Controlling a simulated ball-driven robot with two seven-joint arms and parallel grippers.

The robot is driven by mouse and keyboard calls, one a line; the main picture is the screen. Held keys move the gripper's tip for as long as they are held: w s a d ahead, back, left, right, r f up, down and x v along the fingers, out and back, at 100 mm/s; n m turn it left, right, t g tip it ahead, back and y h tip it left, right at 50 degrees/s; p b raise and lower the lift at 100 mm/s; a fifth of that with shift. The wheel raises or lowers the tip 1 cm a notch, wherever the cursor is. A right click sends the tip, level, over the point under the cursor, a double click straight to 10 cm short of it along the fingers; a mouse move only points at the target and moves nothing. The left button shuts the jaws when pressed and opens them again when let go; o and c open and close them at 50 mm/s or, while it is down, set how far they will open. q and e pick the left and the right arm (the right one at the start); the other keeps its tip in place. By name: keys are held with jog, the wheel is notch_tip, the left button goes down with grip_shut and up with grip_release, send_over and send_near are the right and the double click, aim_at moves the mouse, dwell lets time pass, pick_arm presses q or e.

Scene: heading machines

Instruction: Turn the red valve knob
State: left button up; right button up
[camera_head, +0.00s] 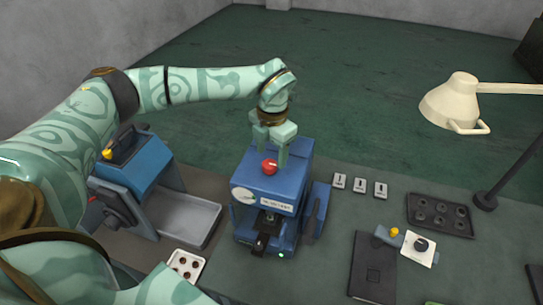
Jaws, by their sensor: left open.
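The red valve knob (269,167) sits on the upper front of the blue heading machine (300,160), near the middle of the view. My left arm reaches in from the left, and my left gripper (268,158) points down over the machine top. Its fingers are apart and stand close behind and around the knob; I cannot tell whether they touch it. My right gripper does not show.
Another blue machine (150,165) with a grey tray (205,222) stands at left. Several small white switches (360,185), a dark cupped tray (440,215), a dark notebook (373,268) and a cream lamp (460,100) are on the right. A white holed tray (186,265) lies in front.

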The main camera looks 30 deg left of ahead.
aim_at(269, 166)
pick_arm(q)
jog(key=shift+s+f, duration=0.2)
jog(key=shift+f, duration=0.5)
jog(key=shift+s+f, duration=0.2)
jog(key=shift+f, duration=0.1)
jog(key=shift+s+f, duration=0.1)
jog(key=shift+f, duration=0.2)
jog(key=shift+w+f, duration=0.15)
jog(key=shift+w, duration=0.1)
jog(key=shift+s, duration=0.1)
jog(key=c, duration=1)
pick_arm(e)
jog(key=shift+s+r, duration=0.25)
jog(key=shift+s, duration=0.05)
